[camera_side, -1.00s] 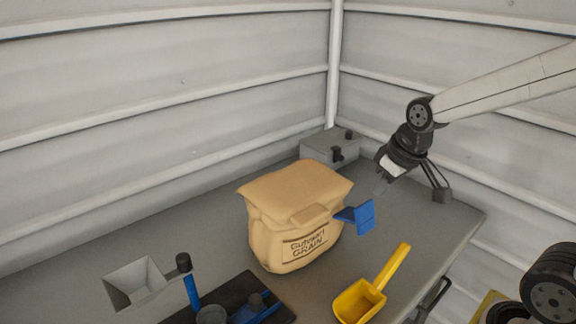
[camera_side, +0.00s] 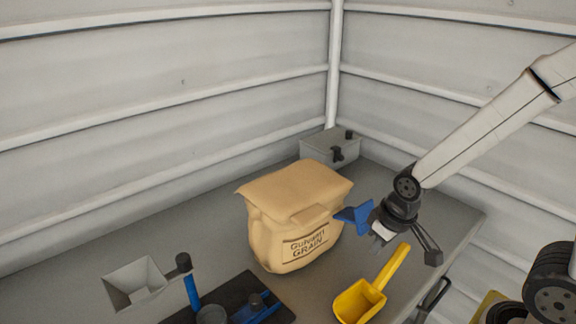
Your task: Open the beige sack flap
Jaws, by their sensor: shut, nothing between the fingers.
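The beige sack (camera_side: 290,225) stands upright on the grey bench, with printed grain lettering on its front. Its flap (camera_side: 295,190) lies flat over the top, with a small tab at the front edge. My gripper (camera_side: 376,243) is shut and empty, to the right of the sack and apart from it. It is low over the bench, close to a blue piece (camera_side: 352,215) at the sack's right side and partly hides that piece. I cannot tell whether they touch.
A yellow scoop (camera_side: 362,298) lies in front of my gripper. A metal hopper (camera_side: 140,284) and a dark mat (camera_side: 272,301) with blue parts are at front left. A grey box (camera_side: 322,148) stands in the back corner. Metal walls enclose the back.

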